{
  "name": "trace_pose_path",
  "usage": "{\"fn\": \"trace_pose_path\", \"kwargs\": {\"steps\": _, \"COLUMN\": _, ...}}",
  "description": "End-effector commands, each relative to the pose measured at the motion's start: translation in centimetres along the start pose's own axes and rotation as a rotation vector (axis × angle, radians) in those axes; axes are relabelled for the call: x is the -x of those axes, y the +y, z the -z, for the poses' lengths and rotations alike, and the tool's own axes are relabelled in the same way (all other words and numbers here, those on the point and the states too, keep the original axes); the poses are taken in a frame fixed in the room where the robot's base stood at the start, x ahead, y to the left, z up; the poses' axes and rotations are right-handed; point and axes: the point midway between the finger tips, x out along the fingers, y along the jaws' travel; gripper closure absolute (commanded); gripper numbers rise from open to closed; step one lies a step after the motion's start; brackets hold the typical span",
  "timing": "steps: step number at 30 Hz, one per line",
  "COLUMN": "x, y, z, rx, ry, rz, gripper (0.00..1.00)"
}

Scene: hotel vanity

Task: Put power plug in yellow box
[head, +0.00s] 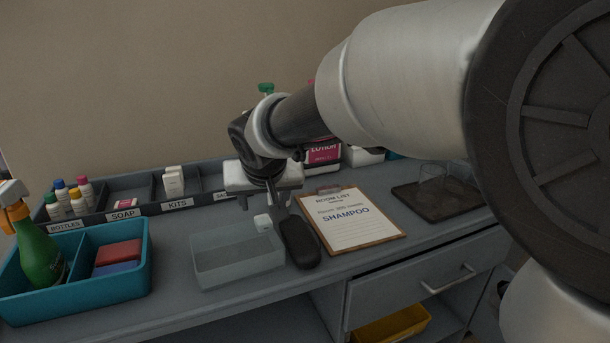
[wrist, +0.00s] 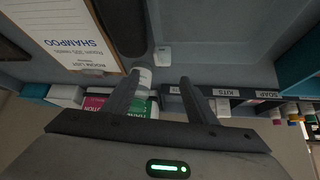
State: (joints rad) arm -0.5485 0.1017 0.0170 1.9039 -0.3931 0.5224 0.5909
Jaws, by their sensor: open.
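A small white block (head: 263,222), which looks like the power plug, is by the back right corner of the clear tray; I cannot tell if it touches the tray. It also shows in the wrist view (wrist: 162,56), beyond my fingertips. My gripper (head: 268,203) is above the counter, just behind the white block, pointing down. Its fingers are apart with nothing held between them, as the wrist view (wrist: 160,78) shows.
A clipboard (head: 352,219) lies to the right. A teal caddy (head: 130,285) with a green spray bottle (head: 38,255) is at left. The drawer (head: 410,285) above the yellow box looks shut.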

Motion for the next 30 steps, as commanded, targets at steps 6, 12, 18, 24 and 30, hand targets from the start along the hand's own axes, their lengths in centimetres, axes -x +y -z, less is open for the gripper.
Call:
{"fn": "trace_pose_path", "kwargs": {"steps": 6, "x": -3.3, "y": 0.0, "z": -0.1, "rx": 0.000, "ry": -0.001, "rz": -0.001, "gripper": 0.48}}
{"fn": "trace_pose_path", "kwargs": {"steps": 12, "x": -4.7, "y": -0.1, "z": -0.2, "rx": 0.000, "ry": -0.001, "rz": -0.001, "gripper": 0.48}}
{"fn": "trace_pose_path", "kwargs": {"steps": 18, "x": -7.7, "y": -0.4, "z": -0.7, "rx": -0.001, "ry": -0.002, "rz": -0.002, "gripper": 0.48}}
{"fn": "trace_pose_path", "kwargs": {"steps": 24, "x": -9.0, "y": -0.4, "z": -0.5, "rx": -0.001, "ry": 0.001, "rz": -0.001, "gripper": 0.48}}
{"fn": "trace_pose_path", "kwargs": {"steps": 30, "x": -8.9, "y": -0.4, "z": -0.5, "rx": -0.001, "ry": 0.001, "rz": -0.001, "gripper": 0.50}}
